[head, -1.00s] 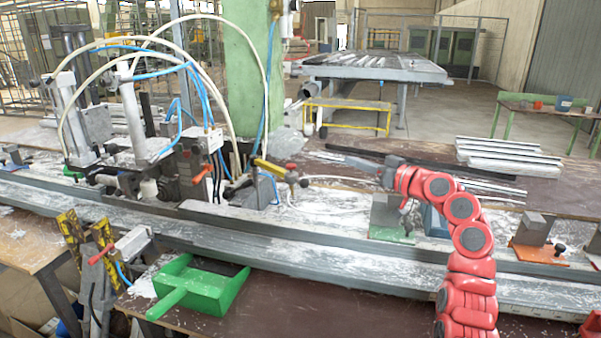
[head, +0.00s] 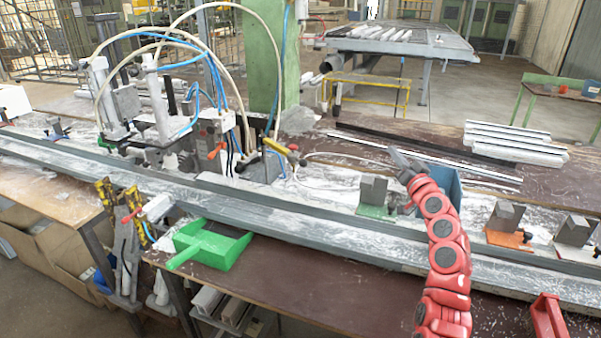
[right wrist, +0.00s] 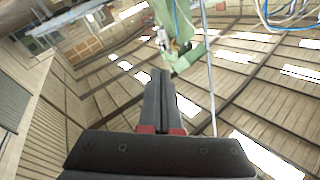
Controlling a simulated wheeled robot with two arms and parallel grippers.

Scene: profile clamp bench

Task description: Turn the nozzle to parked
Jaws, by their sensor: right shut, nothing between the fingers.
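What looks like the nozzle is a slim yellow piece (head: 277,147) with a dark and red end, at the right side of the clamp machine in the head view. It slants down to the right. Its small size keeps its exact setting from being readable. My right gripper (head: 396,156) is to the right of it, clearly apart, above the profile bench near a grey block on a green base (head: 374,196). In the right wrist view its two dark fingers (right wrist: 161,75) are together with nothing between them. The nozzle cannot be made out there. My left gripper is not in view.
The clamp machine (head: 158,118) has looping white and blue hoses above it. A long grey rail (head: 300,232) runs along the bench. A green dustpan (head: 212,246) lies in front. A block on an orange base (head: 505,222) and a red stand (head: 548,320) are at right.

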